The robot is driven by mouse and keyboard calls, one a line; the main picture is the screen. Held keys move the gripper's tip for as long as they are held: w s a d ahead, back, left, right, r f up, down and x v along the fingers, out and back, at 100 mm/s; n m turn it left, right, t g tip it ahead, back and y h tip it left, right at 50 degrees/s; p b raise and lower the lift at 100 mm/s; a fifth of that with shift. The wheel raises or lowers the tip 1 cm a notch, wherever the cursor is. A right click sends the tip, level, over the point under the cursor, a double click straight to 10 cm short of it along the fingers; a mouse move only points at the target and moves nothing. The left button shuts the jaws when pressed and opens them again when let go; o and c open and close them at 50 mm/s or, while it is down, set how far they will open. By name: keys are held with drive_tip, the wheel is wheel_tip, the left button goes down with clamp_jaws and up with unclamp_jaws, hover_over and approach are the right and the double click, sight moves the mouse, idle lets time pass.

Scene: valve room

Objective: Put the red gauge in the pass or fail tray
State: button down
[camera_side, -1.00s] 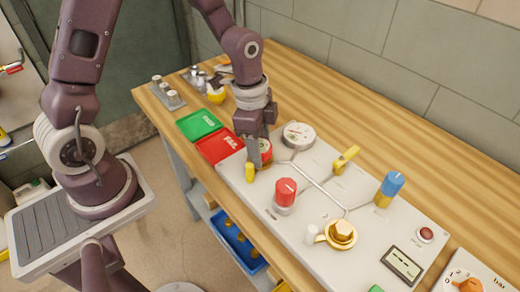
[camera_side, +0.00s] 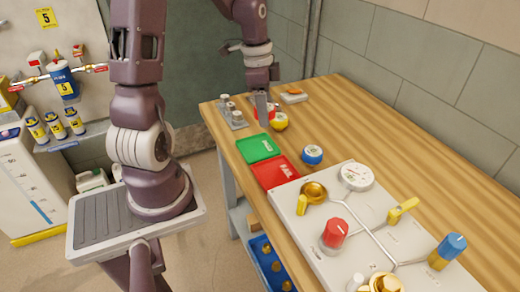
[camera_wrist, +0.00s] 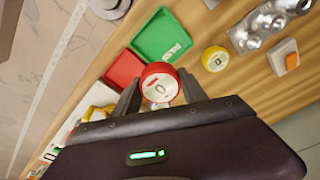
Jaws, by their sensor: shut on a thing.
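My gripper (camera_side: 262,108) is at the far left part of the bench, beyond the trays. It is shut on the red gauge (camera_wrist: 160,84), a round red-rimmed dial with a white face, seen between the fingers in the wrist view. In the side view the gauge (camera_side: 270,112) shows partly behind the fingers; its height above the bench is unclear. The green tray (camera_side: 257,149) and the red tray (camera_side: 275,173), side by side, look empty. They also show in the wrist view, green (camera_wrist: 162,37) and red (camera_wrist: 123,70).
A yellow gauge (camera_side: 279,122) stands close beside my gripper. A blue gauge (camera_side: 312,155) stands right of the trays. A grey rack with pegs (camera_side: 233,117) is at the left edge. The white valve panel (camera_side: 345,200) has an empty gold fitting (camera_side: 313,191).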

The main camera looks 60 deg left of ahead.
sight(259, 149)
drive_tip(key=shift+s+a+f+n, duration=0.15)
drive_tip(key=shift+s+a+f, duration=0.15)
drive_tip(key=shift+a+f, duration=0.25)
drive_tip(key=shift+s+a+f+n, duration=0.15)
drive_tip(key=shift+s+a+f, duration=0.15)
drive_tip(key=shift+a+f, duration=0.2)
wheel_tip(259, 149, down, 8)
drive_tip(key=shift+f, duration=0.1)
drive_tip(key=shift+f, duration=0.1)
drive_tip(key=c, duration=0.9)
unclamp_jaws()
